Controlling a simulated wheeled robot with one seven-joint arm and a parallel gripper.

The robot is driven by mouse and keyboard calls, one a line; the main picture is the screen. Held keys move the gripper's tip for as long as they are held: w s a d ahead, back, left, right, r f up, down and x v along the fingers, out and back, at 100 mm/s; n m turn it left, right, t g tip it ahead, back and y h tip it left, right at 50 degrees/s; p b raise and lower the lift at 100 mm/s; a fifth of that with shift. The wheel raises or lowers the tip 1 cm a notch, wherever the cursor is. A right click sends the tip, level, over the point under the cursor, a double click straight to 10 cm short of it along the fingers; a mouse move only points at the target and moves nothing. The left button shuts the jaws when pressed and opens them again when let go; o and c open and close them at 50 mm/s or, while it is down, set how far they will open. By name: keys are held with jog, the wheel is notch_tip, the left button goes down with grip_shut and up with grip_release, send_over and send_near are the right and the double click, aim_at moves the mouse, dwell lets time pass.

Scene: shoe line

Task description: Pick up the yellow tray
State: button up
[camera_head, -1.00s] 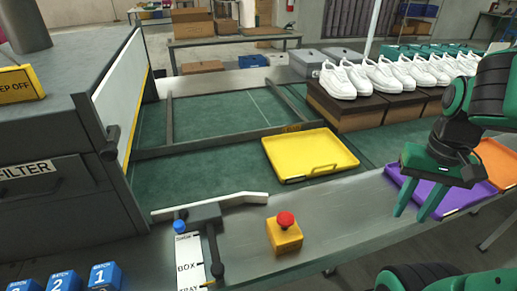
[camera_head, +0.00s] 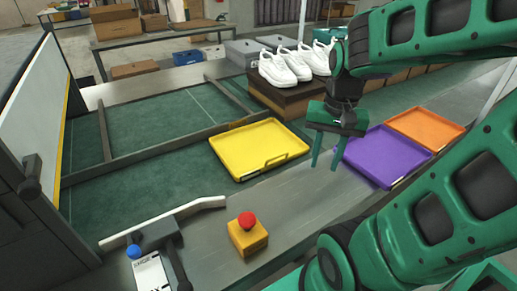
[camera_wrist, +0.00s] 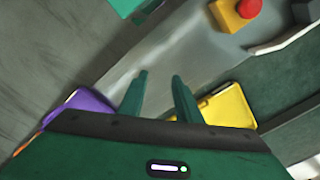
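The yellow tray (camera_head: 258,146) lies flat and empty on the green conveyor belt, at its near edge by the metal border. A handle shows on its near side. It also shows in the wrist view (camera_wrist: 228,110), partly hidden behind my gripper. My gripper (camera_head: 324,164) hangs to the right of the yellow tray, apart from it, with its two green fingers pointing down and spread. In the wrist view my gripper (camera_wrist: 160,76) is open with nothing between its fingers.
A purple tray (camera_head: 388,155) and an orange tray (camera_head: 426,127) lie to the right of my gripper. A red button on a yellow box (camera_head: 248,236) stands on the near metal border. White shoes (camera_head: 285,68) sit on brown boxes (camera_head: 278,97) behind. Grey rails (camera_head: 150,150) cross the belt at left.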

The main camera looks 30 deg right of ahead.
aim_at(277, 156)
jog(key=w+f+m+t, duration=0.1)
jog(key=w+f+m, duration=0.25)
jog(key=w, duration=0.65)
jog(key=w+f+m+t, duration=0.1)
jog(key=w+f+m, duration=0.1)
jog(key=w+m, duration=0.5)
jog(key=shift+n, duration=0.75)
jog(key=shift+w+d+r+x, duration=0.1)
jog(key=shift+w+x, duration=0.3)
jog(key=shift+x, duration=1.55)
jog(key=shift+w+d+r+x, duration=0.15)
jog(key=shift+w+x, duration=0.2)
jog(key=shift+x, duration=1.55)
jog(key=shift+w+d+x, duration=0.1)
jog(key=shift+w+x, duration=0.3)
jog(key=shift+x, duration=1.55)
grip_shut()
